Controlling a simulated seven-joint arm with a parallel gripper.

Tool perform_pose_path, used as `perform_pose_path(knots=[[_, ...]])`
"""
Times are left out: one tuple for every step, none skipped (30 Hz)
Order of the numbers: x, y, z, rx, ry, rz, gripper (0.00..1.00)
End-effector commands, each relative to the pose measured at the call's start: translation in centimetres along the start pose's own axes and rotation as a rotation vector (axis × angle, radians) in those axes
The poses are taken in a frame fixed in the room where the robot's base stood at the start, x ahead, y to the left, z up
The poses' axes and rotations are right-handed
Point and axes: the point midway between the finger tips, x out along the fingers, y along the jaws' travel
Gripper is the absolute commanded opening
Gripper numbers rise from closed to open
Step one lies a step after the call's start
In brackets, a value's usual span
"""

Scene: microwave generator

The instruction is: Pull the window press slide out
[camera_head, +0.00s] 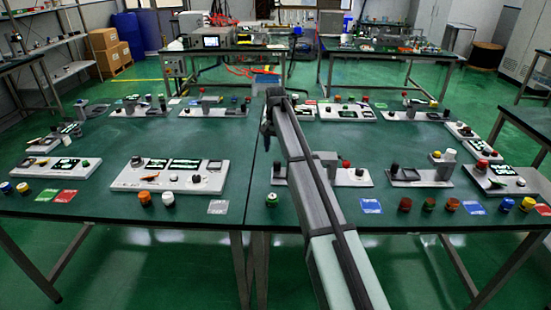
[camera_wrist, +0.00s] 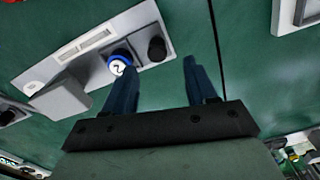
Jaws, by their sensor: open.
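In the wrist view my gripper (camera_wrist: 158,62) is open. Its two dark blue fingers are apart with nothing between the tips. A pale panel (camera_wrist: 122,28) lies beyond them, carrying a grey block (camera_wrist: 62,98), a blue button with a white marked top (camera_wrist: 119,63) and a black knob (camera_wrist: 157,48). The left fingertip appears close to the blue button; I cannot tell if they touch. The black knob lies just ahead of the gap. I cannot tell which part is the window press slide. In the head view my gripper (camera_head: 267,132) hangs over the table middle; its fingers are unclear.
Green tables (camera_head: 150,125) hold several pale control panels, such as a left front one (camera_head: 150,180) and a right front one (camera_head: 345,178). Loose caps, such as an orange one (camera_head: 145,198), stand along the front edge. A dark seam divides the tables.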

Motion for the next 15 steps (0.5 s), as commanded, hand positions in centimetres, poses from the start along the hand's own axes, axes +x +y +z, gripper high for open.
perform_pose_path(knots=[[-1.0,-0.1,-0.1,0.0,0.001,-0.001,0.57],[-1.4,-0.1,-0.1,0.0,0.001,-0.001,0.57],[-2.0,-0.1,-0.1,0.0,0.001,-0.001,0.57],[-2.4,-0.1,-0.1,0.0,0.001,-0.001,0.57],[-2.8,-0.1,-0.1,0.0,0.001,-0.001,0.57],[-3.2,-0.1,0.0,0.0,0.0,-0.001,0.57],[-3.5,-0.1,0.0,0.0,0.0,-0.001,0.57],[-3.7,-0.1,0.0,0.0,0.0,-0.001,0.57],[-4.0,-0.1,0.0,0.0,0.0,-0.001,0.57],[-4.1,-0.1,0.0,-0.001,0.0,-0.001,0.57],[-4.3,-0.1,0.0,-0.001,0.0,-0.001,0.57],[-4.4,-0.1,0.0,0.0,0.0,-0.001,0.57],[-4.5,-0.1,0.0,0.0,0.0,-0.001,0.57],[-4.5,-0.1,0.0,0.0,0.0,-0.001,0.57],[-4.6,-0.1,0.0,0.0,-0.001,-0.001,0.57]])
